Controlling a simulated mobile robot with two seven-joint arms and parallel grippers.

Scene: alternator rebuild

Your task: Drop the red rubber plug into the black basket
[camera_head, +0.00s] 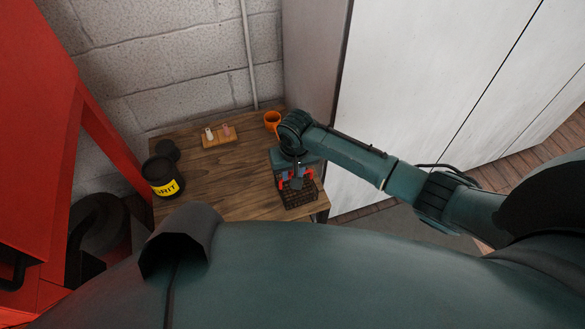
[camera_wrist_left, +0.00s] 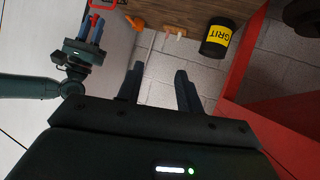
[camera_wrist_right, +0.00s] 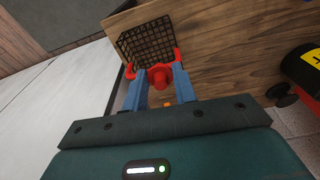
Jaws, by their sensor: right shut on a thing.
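In the head view my right gripper (camera_head: 296,178) is over the near right part of the wooden table. The black basket (camera_wrist_right: 148,42), an open wire mesh box, stands at the table's edge, below and beyond the plug. The basket also shows in the head view (camera_head: 301,198), partly hidden by the gripper. My left gripper (camera_wrist_left: 157,82) is open and empty in the left wrist view, away from the table.
A black tub labelled GRIT (camera_head: 163,178) stands at the table's left, with a dark round thing (camera_head: 167,150) behind it. A small wooden block (camera_head: 219,137) with two pegs and an orange cup (camera_head: 272,120) stand at the back. The table's middle (camera_head: 225,180) is clear. White panels rise at right.

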